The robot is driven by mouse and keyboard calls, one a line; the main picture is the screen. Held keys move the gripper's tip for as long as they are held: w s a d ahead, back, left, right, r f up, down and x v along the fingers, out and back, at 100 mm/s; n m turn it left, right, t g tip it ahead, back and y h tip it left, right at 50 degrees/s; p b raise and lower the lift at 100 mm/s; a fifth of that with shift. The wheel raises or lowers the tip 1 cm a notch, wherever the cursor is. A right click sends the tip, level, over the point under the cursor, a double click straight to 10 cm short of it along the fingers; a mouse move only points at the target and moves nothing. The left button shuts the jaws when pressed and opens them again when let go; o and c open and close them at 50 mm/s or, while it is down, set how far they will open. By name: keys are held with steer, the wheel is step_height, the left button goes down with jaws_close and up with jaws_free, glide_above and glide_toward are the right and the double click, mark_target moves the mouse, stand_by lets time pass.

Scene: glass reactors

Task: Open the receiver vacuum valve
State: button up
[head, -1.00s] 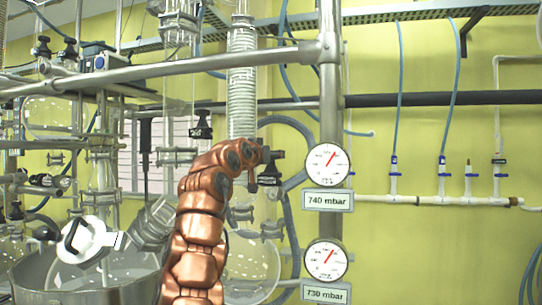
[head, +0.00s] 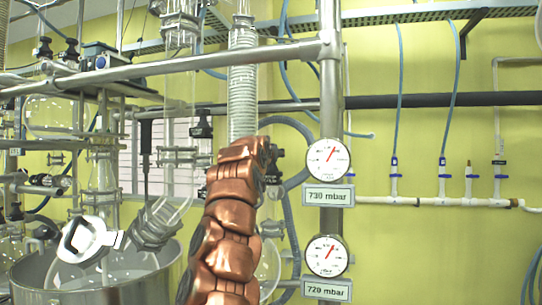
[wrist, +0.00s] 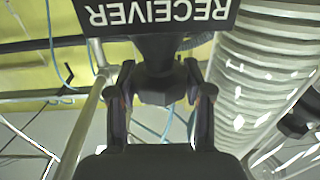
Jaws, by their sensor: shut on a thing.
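The receiver vacuum valve has a dark handle (wrist: 157,66) in the wrist view, next to a black plate (wrist: 155,12) reading RECEIVER upside down. My gripper (wrist: 159,92) has one dark finger on each side of the handle and is shut on it. In the head view the copper arm hides most of the gripper and valve; dark parts (head: 272,163) show just right of the arm's top. Whether the valve is open or shut cannot be told. Two dial gauges stand to the right: the upper gauge (head: 328,159) reads 730 mbar, the lower gauge (head: 327,256) 720 mbar.
A ribbed glass column (head: 243,90) rises behind my arm and runs close to the gripper in the wrist view (wrist: 262,80). A steel post (head: 331,100) and rail (head: 200,66) frame the glassware. A metal vessel (head: 125,288) stands lower left.

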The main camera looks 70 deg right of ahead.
steer(key=shift+s+r+t, duration=0.1)
steer(key=shift+s+t, duration=0.05)
steer(key=shift+t, duration=0.15)
steer(key=shift+n+t+p, duration=0.45)
steer(key=shift+n+t, duration=0.15)
steer(key=shift+n, duration=0.1)
steer(key=shift+r+t+y, duration=0.1)
steer(key=shift+t+y, duration=0.2)
steer(key=shift+f+n+t+p, duration=0.25)
steer(key=shift+n+t+p, duration=0.15)
steer(key=shift+t, duration=0.1)
steer(key=o, duration=1.2)
